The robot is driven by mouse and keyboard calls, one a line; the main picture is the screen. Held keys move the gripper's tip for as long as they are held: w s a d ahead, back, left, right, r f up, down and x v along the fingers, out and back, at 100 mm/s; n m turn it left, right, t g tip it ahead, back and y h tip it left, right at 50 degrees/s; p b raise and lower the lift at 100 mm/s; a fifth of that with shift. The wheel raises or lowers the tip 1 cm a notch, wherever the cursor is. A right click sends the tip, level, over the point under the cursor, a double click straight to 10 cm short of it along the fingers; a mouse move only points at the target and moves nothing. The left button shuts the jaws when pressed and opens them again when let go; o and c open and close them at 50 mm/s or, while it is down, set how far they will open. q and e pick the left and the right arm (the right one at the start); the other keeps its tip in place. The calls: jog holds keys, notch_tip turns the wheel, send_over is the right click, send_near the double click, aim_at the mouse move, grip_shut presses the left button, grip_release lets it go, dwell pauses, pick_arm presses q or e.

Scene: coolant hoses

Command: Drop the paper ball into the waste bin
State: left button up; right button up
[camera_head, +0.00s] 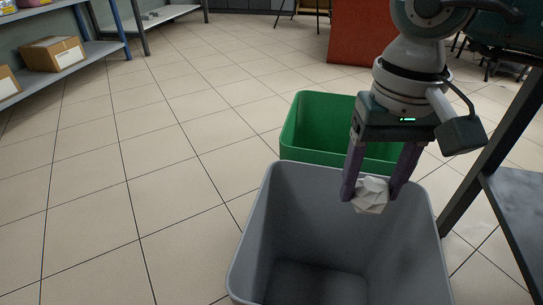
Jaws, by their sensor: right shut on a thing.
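The white crumpled paper ball (370,195) is between the fingers of my right gripper (376,190), which is shut on it. The gripper points down and holds the ball over the open top of the grey waste bin (262,225), toward its back right part. The grey bin looks empty inside, with a dark floor. A green bin (300,125) stands just behind it, partly hidden by my right gripper and the grey bin. My left gripper is out of view.
A dark table frame with a leg (497,150) stands close on the right. Shelves with cardboard boxes (53,54) are at the upper left. A red-orange block (358,35) stands at the back. The tiled floor (130,180) on the left is clear.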

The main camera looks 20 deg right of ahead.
jog(key=shift+w+f, duration=0.4)
jog(key=shift+f, duration=0.45)
jog(key=shift+s+f+b, duration=0.2)
jog(key=shift+f+b, duration=0.45)
jog(key=shift+b, duration=0.05)
notch_tip(320, 180, down, 3)
jog(key=shift+s+f+b, duration=0.1)
jog(key=shift+b, duration=1.15)
pick_arm(q)
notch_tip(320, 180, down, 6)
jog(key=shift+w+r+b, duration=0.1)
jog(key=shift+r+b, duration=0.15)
jog(key=shift+b, duration=0.2)
pick_arm(e)
jog(key=shift+f, duration=0.65)
jog(key=o, duration=1.4)
